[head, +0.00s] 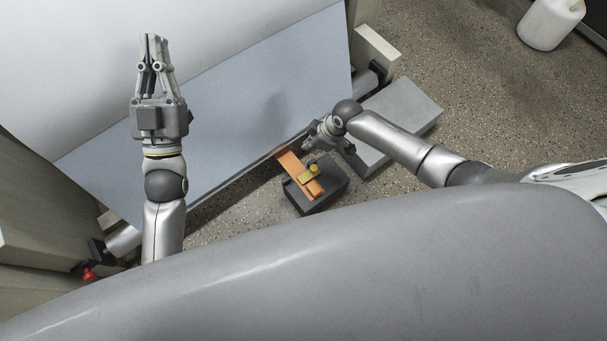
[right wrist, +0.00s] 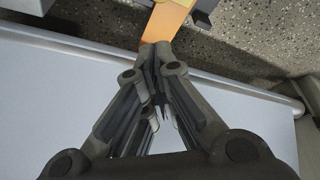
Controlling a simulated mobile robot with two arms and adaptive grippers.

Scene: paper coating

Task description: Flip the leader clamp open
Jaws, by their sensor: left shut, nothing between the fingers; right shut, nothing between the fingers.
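An orange strip (head: 291,163), which seems to be the leader clamp's arm, lies on a dark block (head: 325,192). A yellow piece with a knob (head: 309,174) sits across it. The strip's end also shows at the top of the right wrist view (right wrist: 165,24), with a yellow edge above it. My right gripper (head: 305,146) is shut and empty beside the far end of the strip. In the right wrist view its fingertips (right wrist: 155,52) appear at the strip's end; contact cannot be told. My left gripper (head: 153,42) is shut and empty, above the pale sheet.
A wide pale blue-grey sheet (head: 235,110) runs below a large white roll (head: 80,50). A grey box (head: 405,105) stands right of the dark block. A red knob (head: 88,273) is at lower left. A white jug (head: 551,22) stands far right. Speckled floor lies open between.

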